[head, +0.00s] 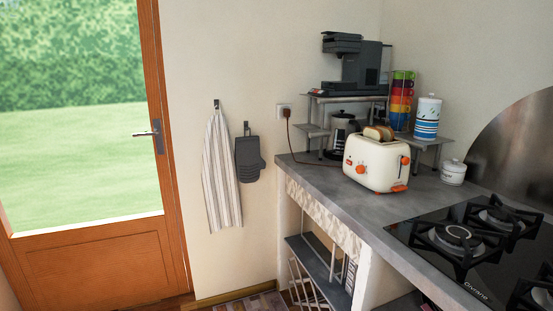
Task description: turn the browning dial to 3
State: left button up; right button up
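A cream toaster (376,164) with orange controls stands on the grey counter, with bread (378,132) showing in its top. An orange knob (399,188) sits low on its right-hand end, and an orange lever (405,160) is above it. Another small orange part (361,169) is on its long front side. I cannot tell which knob is the browning dial, and its numbers are too small to read. Neither of my grippers is in the head view.
Counter (352,190) in front is clear.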

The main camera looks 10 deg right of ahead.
aim_at(361, 169)
jog(key=i+j+u, duration=0.1)
jog(key=i, duration=0.55)
jog(key=i+j+u, duration=0.15)
jog(key=i, duration=0.55)
jog(key=i+z, duration=0.3)
jog(key=z, duration=0.15)
jog(key=i+j+z, duration=0.2)
jog(key=z, duration=0.25)
jog(key=i+j+z, duration=0.25)
jog(key=z, duration=0.2)
jog(key=i+j+z, duration=0.2)
jog(key=j+z, duration=0.25)
jog(key=l, duration=0.1)
